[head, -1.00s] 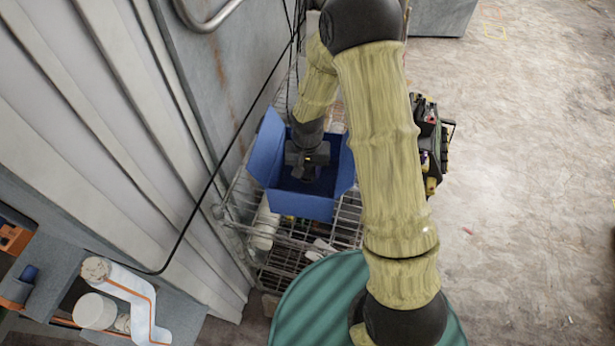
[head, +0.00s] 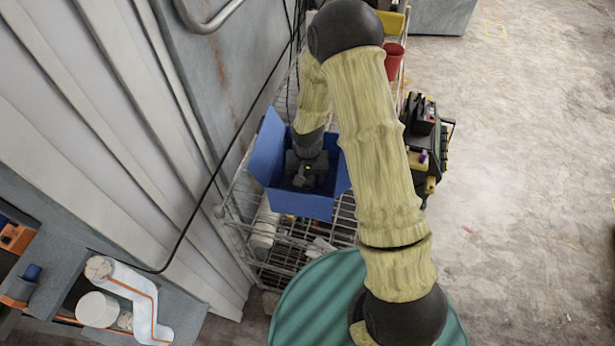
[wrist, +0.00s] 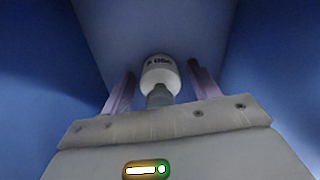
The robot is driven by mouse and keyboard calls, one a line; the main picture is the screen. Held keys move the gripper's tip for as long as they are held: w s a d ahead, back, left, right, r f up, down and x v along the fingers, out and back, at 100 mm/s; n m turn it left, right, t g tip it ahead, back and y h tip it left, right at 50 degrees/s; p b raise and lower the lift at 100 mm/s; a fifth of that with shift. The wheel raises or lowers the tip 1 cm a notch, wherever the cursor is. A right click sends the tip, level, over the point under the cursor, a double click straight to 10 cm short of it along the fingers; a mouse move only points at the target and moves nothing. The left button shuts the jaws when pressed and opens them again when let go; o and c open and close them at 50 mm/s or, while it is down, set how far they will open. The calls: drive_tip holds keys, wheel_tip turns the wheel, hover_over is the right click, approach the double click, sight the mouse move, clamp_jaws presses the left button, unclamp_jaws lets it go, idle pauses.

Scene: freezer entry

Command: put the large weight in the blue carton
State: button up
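The blue carton (head: 308,204) stands with its flaps open on a wire rack in the head view. My gripper (head: 305,183) is down inside it. In the wrist view the blue carton walls (wrist: 268,70) surround my gripper (wrist: 161,70). The weight (wrist: 160,76), pale metal with dark lettering and a narrower neck, is inside the carton between and beyond the two fingers. A gap shows between it and each finger, so my gripper looks open. The weight cannot be made out in the head view, and its contact with the carton floor is not clear.
The wire rack (head: 283,243) stands against a grey wall. A green round drum top (head: 318,300) is in front of it. A tool bag (head: 428,140) and a red container (head: 394,62) are to the right. The concrete floor (head: 530,190) at right is clear.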

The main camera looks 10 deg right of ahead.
wheel_tip(320, 180, up, 12)
drive_tip(key=b, duration=0.3)
drive_tip(key=shift+r, duration=0.15)
idle(0.4)
drive_tip(key=shift+w, duration=0.15)
drive_tip(key=shift+a, duration=0.15)
